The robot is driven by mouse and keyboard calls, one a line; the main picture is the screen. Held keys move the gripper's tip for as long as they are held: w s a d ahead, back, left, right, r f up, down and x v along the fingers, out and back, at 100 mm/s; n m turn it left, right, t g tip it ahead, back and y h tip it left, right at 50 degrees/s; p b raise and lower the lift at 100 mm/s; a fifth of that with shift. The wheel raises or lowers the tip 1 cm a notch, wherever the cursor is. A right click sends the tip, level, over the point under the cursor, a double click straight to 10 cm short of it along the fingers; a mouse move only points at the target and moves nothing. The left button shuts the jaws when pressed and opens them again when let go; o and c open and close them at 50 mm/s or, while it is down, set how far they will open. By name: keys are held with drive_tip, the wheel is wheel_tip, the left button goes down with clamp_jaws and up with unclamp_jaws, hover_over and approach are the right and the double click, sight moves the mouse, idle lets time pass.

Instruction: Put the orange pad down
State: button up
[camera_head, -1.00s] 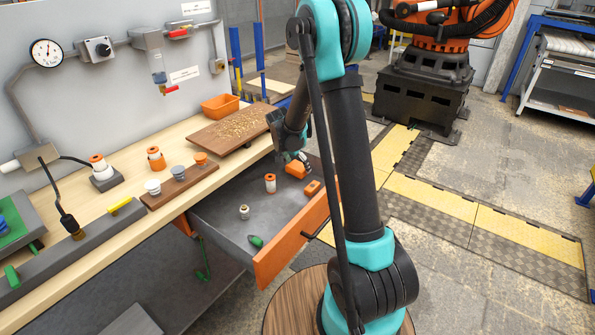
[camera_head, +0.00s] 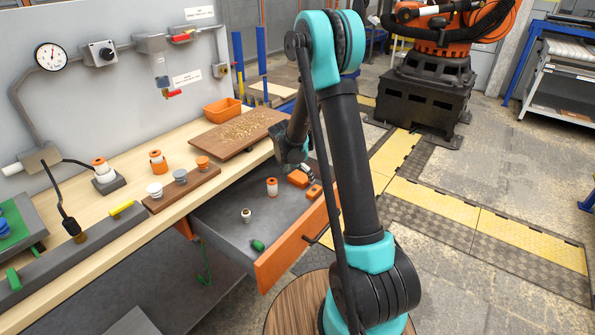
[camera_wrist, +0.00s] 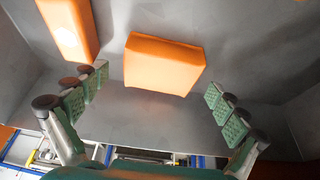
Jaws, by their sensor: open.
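The orange pad (camera_head: 298,178) lies on the grey floor of the open drawer, near its far right end. In the wrist view the pad (camera_wrist: 163,64) is a plain orange block, slightly turned, between and ahead of my two green-padded fingers. Bare floor shows between it and each finger. My gripper (camera_wrist: 160,98) is open and empty. In the head view my gripper (camera_head: 306,172) is low over the drawer, beside the pad, partly hidden by my own arm.
A second orange block (camera_wrist: 68,28) with a pale spot lies left of the pad; it also shows in the head view (camera_head: 314,192). The drawer holds an orange-and-white bottle (camera_head: 272,187), a small pale bottle (camera_head: 246,215) and a green item (camera_head: 258,245). The drawer's orange front (camera_head: 290,250) bounds it.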

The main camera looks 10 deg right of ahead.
drive_tip(key=v, duration=1.7)
drive_tip(key=shift+s, duration=0.1)
